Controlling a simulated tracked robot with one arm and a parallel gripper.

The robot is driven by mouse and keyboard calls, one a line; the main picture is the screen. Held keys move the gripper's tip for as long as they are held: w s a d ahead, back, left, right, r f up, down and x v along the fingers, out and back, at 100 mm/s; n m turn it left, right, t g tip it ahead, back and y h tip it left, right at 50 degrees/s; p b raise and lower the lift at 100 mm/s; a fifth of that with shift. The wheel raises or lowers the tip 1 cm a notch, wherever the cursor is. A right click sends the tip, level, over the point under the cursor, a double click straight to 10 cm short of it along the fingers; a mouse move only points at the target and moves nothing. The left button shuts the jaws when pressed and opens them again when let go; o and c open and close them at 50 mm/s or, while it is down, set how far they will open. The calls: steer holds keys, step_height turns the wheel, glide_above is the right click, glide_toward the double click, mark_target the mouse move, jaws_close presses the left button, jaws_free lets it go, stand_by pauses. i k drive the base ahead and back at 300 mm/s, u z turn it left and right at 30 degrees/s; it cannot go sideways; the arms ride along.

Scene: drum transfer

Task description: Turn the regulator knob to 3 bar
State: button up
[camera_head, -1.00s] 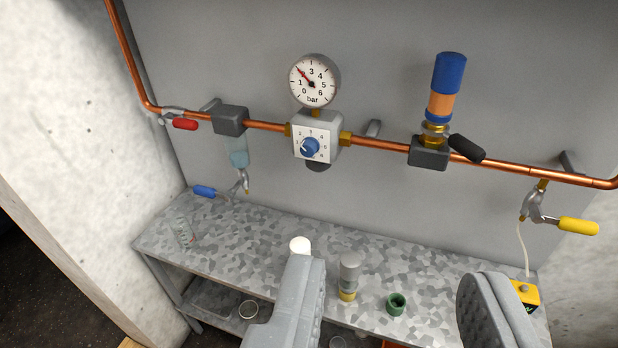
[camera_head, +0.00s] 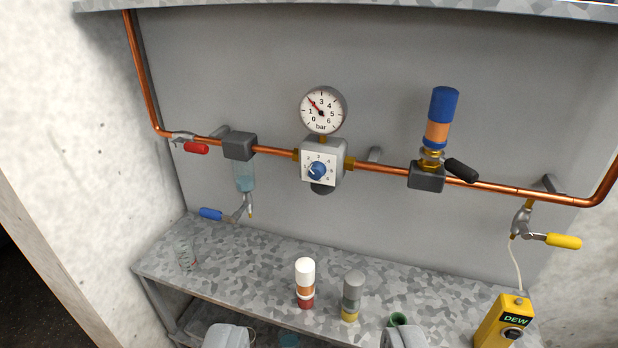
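The regulator (camera_head: 334,173) is a light block on the copper pipe, with a blue knob (camera_head: 317,171) on its numbered front face. The knob's white mark points to the upper left, left of the 3 at the top of the scale. The round white gauge (camera_head: 322,112) above it has a red needle pointing to the upper left, near 2 bar. My gripper (camera_head: 315,338) is open and empty. Only its two grey fingertips show at the bottom edge, well apart, below and in front of the regulator, touching nothing visible.
A red-handled valve (camera_head: 196,148) and filter bowl (camera_head: 244,177) are left of the regulator; a blue-topped lubricator (camera_head: 441,118) and yellow-handled valve (camera_head: 562,241) are right. Small bottles (camera_head: 305,284) and a yellow DEW meter (camera_head: 503,320) stand on the metal bench (camera_head: 240,250). A shelf edge (camera_head: 300,8) runs above.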

mark_target(318, 169)
steer(key=i, duration=1)
